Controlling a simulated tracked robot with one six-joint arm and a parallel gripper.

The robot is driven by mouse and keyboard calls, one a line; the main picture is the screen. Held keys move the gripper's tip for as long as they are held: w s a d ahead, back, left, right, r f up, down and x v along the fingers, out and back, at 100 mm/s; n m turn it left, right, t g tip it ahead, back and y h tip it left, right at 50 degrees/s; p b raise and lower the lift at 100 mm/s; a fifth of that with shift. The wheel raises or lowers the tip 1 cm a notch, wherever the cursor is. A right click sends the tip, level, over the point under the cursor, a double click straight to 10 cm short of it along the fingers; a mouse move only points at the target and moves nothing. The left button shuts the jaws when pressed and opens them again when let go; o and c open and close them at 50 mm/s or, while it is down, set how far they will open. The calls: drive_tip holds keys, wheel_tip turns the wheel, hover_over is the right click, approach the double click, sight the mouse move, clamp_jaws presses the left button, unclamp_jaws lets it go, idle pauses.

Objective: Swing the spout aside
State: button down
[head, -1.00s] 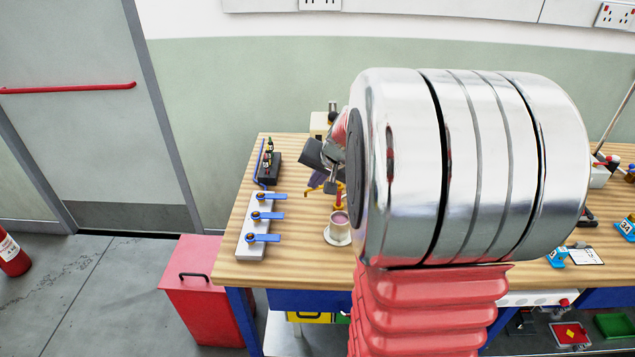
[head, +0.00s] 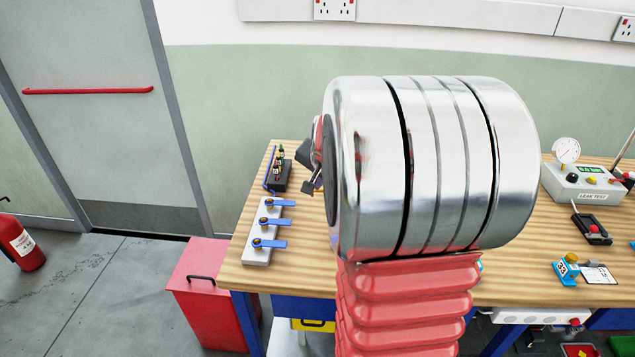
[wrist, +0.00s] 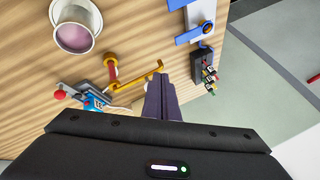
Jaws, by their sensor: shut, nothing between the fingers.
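The yellow spout (wrist: 138,79) shows in the wrist view as a thin bar, running from near a post with a red collar (wrist: 110,70) to a bent end on the right. My gripper (wrist: 160,78) has its dark purple fingers together and empty. Their tips are close beside the spout's bent end; I cannot tell whether they touch. A cup (wrist: 75,38) with pinkish contents stands left of the spout in the wrist view. In the head view my arm hides the spout, the cup and the fingertips.
A leak test box (head: 583,186) stands at the right. A red bin (head: 207,300) stands beside the bench.

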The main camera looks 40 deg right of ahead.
drive_tip(key=shift+w+d, duration=0.1)
drive_tip(key=shift+w, duration=0.1)
idle(0.6)
drive_tip(key=s+a+r, duration=0.1)
drive_tip(key=a+r, duration=0.8)
drive_tip(key=shift+s, duration=0.2)
idle(0.7)
